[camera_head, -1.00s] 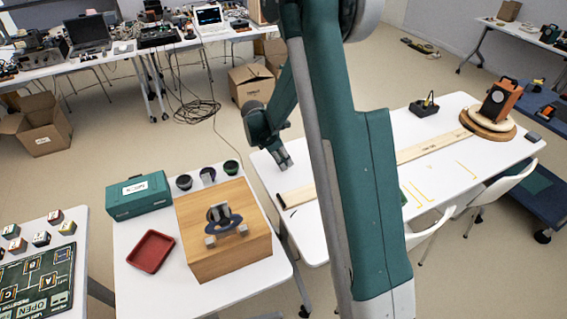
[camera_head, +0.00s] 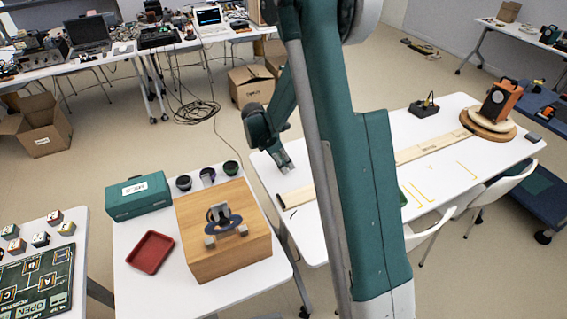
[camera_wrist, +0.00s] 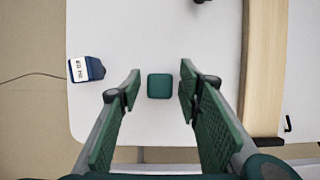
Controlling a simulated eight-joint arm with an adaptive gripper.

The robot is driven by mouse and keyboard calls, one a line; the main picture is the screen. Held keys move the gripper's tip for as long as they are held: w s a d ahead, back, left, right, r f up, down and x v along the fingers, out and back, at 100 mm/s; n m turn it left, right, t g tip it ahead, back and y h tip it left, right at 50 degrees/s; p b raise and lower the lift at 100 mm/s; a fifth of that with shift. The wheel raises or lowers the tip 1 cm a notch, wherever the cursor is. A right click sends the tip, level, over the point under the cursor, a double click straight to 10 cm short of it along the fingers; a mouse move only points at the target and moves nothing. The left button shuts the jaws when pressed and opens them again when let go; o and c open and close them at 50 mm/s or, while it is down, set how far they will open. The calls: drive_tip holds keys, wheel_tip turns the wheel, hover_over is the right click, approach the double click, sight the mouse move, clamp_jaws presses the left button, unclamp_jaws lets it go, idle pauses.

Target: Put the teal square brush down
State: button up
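The teal square brush (camera_wrist: 160,86) shows in the wrist view as a small square on the white table, between my two fingertips. A gap shows on each side of it, so neither finger touches it. My gripper (camera_wrist: 158,84) is open, its green-padded fingers spread to the left and right of the brush. In the head view my gripper (camera_head: 286,166) points down at the left end of the long white table (camera_head: 440,188). The brush cannot be made out there.
A long wooden board (camera_wrist: 264,70) lies right of the brush. A dark blue block with a white label (camera_wrist: 88,69) lies to its left, near the table edge. A wooden box (camera_head: 226,262) and red tray (camera_head: 150,252) stand on the nearer table. White table around the brush is clear.

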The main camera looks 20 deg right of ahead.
drive_tip(key=shift+r, duration=0.1)
drive_tip(key=p+v, duration=0.2)
drive_tip(key=v, duration=1)
drive_tip(key=shift+r, duration=0.15)
idle(0.5)
drive_tip(key=s+a+r+m+t+y, duration=0.1)
drive_tip(key=s+a+r+m+t, duration=0.2)
drive_tip(key=s+r, duration=0.6)
drive_tip(key=s+a+r+m+t+y, duration=0.1)
drive_tip(key=s+a+r+m, duration=0.2)
drive_tip(key=s+r+m, duration=0.4)
drive_tip(key=s+a+r+m+t+y, duration=0.1)
drive_tip(key=s+m, duration=0.3)
drive_tip(key=s, duration=0.5)
drive_tip(key=s+a+r+m+t+y, duration=0.1)
drive_tip(key=s+a+m, duration=0.3)
drive_tip(key=s, duration=0.6)
drive_tip(key=shift+a+r+t, duration=0.25)
drive_tip(key=shift+r+t, duration=0.35)
drive_tip(key=shift+r, duration=0.05)
